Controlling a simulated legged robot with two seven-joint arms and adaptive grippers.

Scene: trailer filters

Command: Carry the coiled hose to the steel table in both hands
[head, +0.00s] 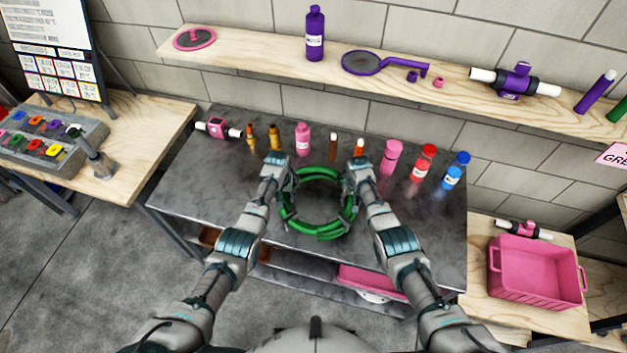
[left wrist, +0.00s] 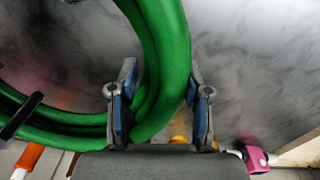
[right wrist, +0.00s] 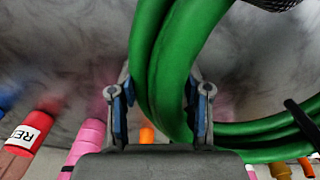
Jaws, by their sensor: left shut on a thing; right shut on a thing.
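The coiled green hose (head: 318,232) is a ring over the middle of the steel table (head: 410,240). I cannot tell whether it rests on the top or hangs just above it. My left gripper (head: 277,165) is shut on the coil's left side; the left wrist view shows the hose (left wrist: 165,50) between its fingers (left wrist: 158,105). My right gripper (head: 358,167) is shut on the coil's right side; the right wrist view shows the hose (right wrist: 175,70) between its fingers (right wrist: 160,110). Dark ties cross the coil.
Several bottles, among them a pink bottle (head: 303,140) and a blue bottle (head: 456,170), stand along the table's back, beyond the coil. A pink valve (head: 218,128) lies at the back left. A wooden shelf (head: 270,47) hangs above. A pink crate (head: 535,275) stands at right.

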